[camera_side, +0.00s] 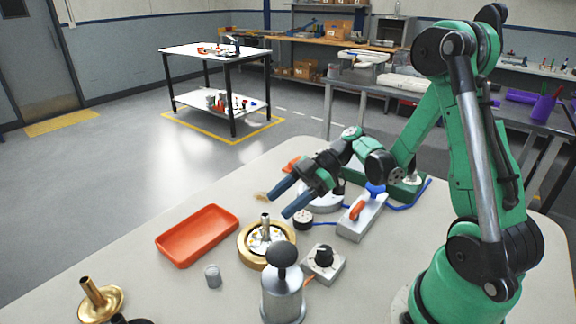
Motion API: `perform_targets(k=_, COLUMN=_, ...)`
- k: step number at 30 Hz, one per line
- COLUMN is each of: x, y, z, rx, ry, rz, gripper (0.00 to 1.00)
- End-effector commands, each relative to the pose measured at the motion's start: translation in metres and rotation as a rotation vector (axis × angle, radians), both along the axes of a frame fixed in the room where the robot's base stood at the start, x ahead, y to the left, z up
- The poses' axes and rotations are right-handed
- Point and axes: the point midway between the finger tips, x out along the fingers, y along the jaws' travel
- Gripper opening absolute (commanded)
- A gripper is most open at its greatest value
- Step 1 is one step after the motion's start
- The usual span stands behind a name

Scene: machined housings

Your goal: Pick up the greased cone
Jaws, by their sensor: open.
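My gripper (283,202) is open, its two blue fingers pointing down-left above the table, with nothing between them. Below and to the left of the fingertips, apart from them, a round brass housing (244,250) holds a silver upright stem (265,225) and some pale parts. A brass piece with a flared base and a slanting hollow stem (97,295) stands at the lower left. I cannot tell which piece is the greased cone; no grease shows clearly.
An orange tray (197,236) lies empty at left.

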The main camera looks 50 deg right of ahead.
Motion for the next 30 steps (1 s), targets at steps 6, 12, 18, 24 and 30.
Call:
perform_targets(k=6, x=0.011, y=0.027, z=-0.015, rx=-0.002, ry=0.001, rz=0.004, gripper=0.57)
perform_targets(k=12, x=0.016, y=0.039, z=-0.022, rx=-0.002, ry=0.001, rz=0.001, gripper=0.57)
perform_targets(k=18, x=0.016, y=0.039, z=-0.023, rx=-0.002, ry=0.003, rz=-0.001, gripper=0.57)
perform_targets(k=24, x=0.016, y=0.039, z=-0.023, rx=-0.002, ry=0.003, rz=-0.001, gripper=0.09)
perform_targets(k=30, x=0.016, y=0.039, z=-0.023, rx=-0.002, ry=0.003, rz=-0.001, gripper=0.00)
